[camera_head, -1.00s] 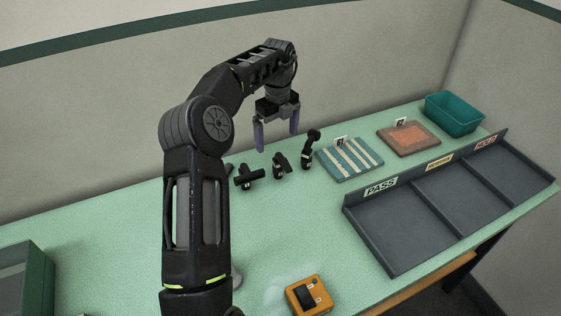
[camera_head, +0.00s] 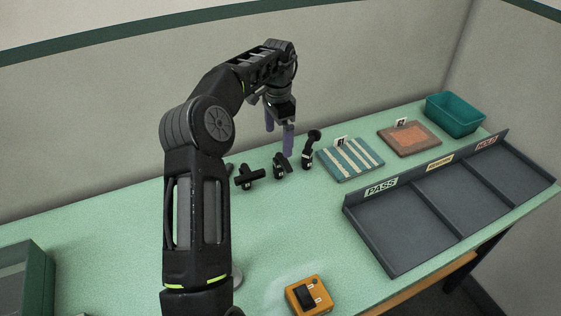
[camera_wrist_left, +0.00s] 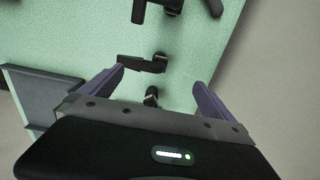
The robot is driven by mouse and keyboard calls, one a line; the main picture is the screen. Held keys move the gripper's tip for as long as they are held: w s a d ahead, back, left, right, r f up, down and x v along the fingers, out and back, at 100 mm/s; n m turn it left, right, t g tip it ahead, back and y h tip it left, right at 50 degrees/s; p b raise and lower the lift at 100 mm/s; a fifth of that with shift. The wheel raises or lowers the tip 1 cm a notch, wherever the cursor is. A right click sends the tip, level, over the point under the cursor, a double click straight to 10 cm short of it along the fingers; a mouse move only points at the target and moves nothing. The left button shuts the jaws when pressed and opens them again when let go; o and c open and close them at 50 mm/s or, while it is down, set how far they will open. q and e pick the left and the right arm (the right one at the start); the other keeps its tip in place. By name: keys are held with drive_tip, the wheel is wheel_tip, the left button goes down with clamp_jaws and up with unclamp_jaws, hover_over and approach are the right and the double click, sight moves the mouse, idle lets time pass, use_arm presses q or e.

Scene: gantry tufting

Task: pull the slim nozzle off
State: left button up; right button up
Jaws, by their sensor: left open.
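Three small black tool-like parts stand in a row on the green table, and I cannot tell for sure which is the slim nozzle: the left one (camera_head: 249,177), the middle one (camera_head: 281,167) and the right one (camera_head: 309,150). My left gripper (camera_head: 279,128), with purple fingers, is open and empty, hanging above and behind the middle part. In the left wrist view the open fingers (camera_wrist_left: 158,78) have a black part with a sideways arm (camera_wrist_left: 146,63) just beyond them. Another (camera_wrist_left: 152,96) is partly hidden by the gripper body. My right gripper is out of view.
A striped teal board (camera_head: 349,159) and an orange-topped board (camera_head: 409,139) lie right of the row. A grey three-compartment tray (camera_head: 395,260) is at the right, a teal bin (camera_head: 454,114) behind. An orange device (camera_head: 309,296) sits in front. The wall is close behind.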

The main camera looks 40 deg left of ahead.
sight(279, 153)
use_arm(q)
drive_tip(key=shift+f, duration=1.25)
drive_tip(key=shift+s+d+f+b, duration=0.1)
drive_tip(key=shift+s+f, duration=0.1)
drive_tip(key=shift+f, duration=0.8)
drive_tip(key=shift+s+d+f+b, duration=0.15)
drive_tip(key=shift+s+f, duration=0.1)
drive_tip(key=shift+f, duration=0.8)
drive_tip(key=shift+s+d+f+b, duration=0.1)
drive_tip(key=shift+s+f, duration=0.1)
drive_tip(key=shift+f, duration=0.8)
drive_tip(key=shift+w+f, duration=0.2)
drive_tip(key=shift+w, duration=0.05)
drive_tip(key=shift+w+a+f, duration=0.55)
drive_tip(key=shift+w+a, duration=0.05)
drive_tip(key=shift+a, duration=0.25)
drive_tip(key=shift+s+d+r, duration=0.3)
drive_tip(key=shift+d+r, duration=0.15)
drive_tip(key=shift+r, duration=0.15)
drive_tip(key=shift+w+f, duration=0.1)
drive_tip(key=shift+f, duration=0.05)
drive_tip(key=shift+d+r+p, duration=0.2)
drive_tip(key=shift+d+p, duration=0.1)
drive_tip(key=shift+s+d+f, duration=0.1)
drive_tip(key=shift+s+d, duration=0.05)
drive_tip(key=shift+s, duration=0.05)
